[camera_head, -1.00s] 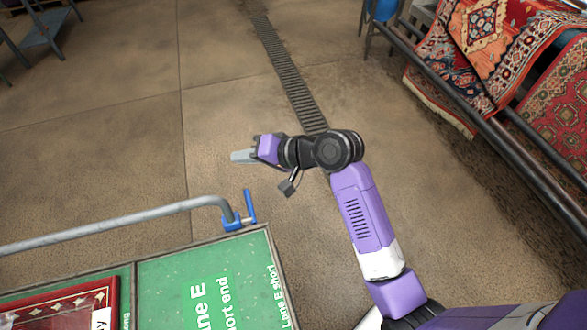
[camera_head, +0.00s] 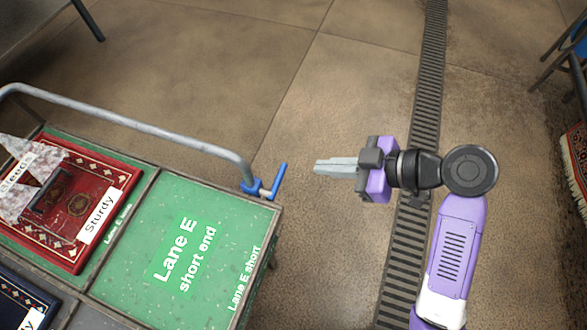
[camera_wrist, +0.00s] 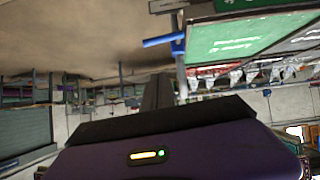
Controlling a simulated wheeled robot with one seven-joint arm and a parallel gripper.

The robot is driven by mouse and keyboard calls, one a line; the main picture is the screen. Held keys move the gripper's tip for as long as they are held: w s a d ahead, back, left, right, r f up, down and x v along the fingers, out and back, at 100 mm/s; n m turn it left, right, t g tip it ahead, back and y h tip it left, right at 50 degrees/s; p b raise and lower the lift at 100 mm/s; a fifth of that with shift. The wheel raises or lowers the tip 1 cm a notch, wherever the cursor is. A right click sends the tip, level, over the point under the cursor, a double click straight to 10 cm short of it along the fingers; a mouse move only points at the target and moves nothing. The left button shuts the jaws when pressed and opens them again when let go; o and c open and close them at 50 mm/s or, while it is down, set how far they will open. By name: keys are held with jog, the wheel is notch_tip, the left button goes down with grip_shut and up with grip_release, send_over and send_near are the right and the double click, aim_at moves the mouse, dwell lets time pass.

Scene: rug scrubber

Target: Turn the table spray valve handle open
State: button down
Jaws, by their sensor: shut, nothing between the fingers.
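The blue valve handle (camera_head: 280,180) sits at the right end of a grey pipe (camera_head: 160,132) along the table's far edge. It is a short bar slanting up to the right from a blue valve body (camera_head: 254,187). My gripper (camera_head: 318,166) is shut and empty, a short way right of the handle in the head view, with a gap between them. Its fingers point left toward the handle. In the wrist view the blue handle (camera_wrist: 162,40) shows above the fingers (camera_wrist: 158,90).
The green table (camera_head: 150,235) carries a "Lane E short end" label, with a red patterned rug piece (camera_head: 85,205) in the neighbouring section. A floor drain grating (camera_head: 425,110) runs behind my arm. The floor beyond the table is clear.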

jog(key=d+f+p+x, duration=0.1)
jog(key=f+x, duration=0.1)
jog(key=x, duration=1)
jog(key=shift+s+d+f, duration=0.2)
jog(key=shift+f, duration=0.05)
